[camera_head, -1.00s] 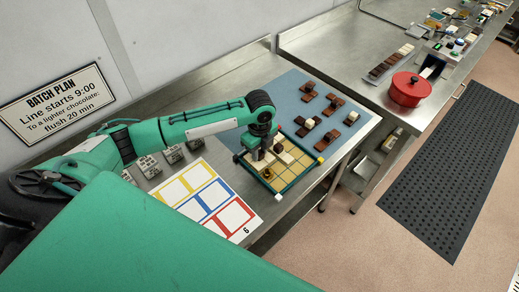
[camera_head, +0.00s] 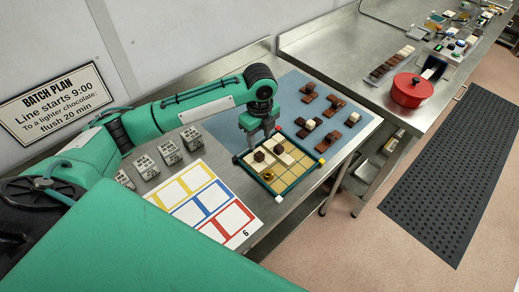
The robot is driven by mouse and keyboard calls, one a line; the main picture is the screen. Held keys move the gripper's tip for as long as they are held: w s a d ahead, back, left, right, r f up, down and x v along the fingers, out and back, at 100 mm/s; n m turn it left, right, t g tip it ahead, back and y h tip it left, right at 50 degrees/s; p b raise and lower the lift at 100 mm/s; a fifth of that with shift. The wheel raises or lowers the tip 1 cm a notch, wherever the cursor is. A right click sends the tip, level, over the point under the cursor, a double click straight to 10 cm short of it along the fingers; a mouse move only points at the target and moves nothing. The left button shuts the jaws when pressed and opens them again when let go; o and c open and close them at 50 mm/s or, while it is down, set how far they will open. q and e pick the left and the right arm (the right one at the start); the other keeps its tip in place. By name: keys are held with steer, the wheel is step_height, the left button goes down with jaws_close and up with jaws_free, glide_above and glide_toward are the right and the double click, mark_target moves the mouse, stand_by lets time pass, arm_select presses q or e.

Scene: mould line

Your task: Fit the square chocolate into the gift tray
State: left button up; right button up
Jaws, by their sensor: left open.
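The gift tray (camera_head: 302,180) is a square teal frame with yellow compartments and coloured corners, lying at the front of the blue mat. In its back left part sit pale chocolate pieces with dark brown blocks on top (camera_head: 259,155) (camera_head: 278,149). A small gold piece (camera_head: 268,176) sits near its left front side. My left gripper (camera_head: 261,139) is open, at the tray's back left side, just behind these pieces and apparently empty. I cannot tell which piece is the square chocolate. My right gripper is not in view.
Several brown and pale chocolates (camera_head: 327,139) lie on the blue mat (camera_head: 352,127). A card with coloured frames (camera_head: 205,200) lies left of the tray, with several grey printed blocks (camera_head: 168,152) behind it. A red pot (camera_head: 411,90) stands on the far counter.

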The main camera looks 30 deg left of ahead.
arm_select(q)
steer(key=shift+r+b, duration=0.35)
steer(key=shift+r, duration=1.95)
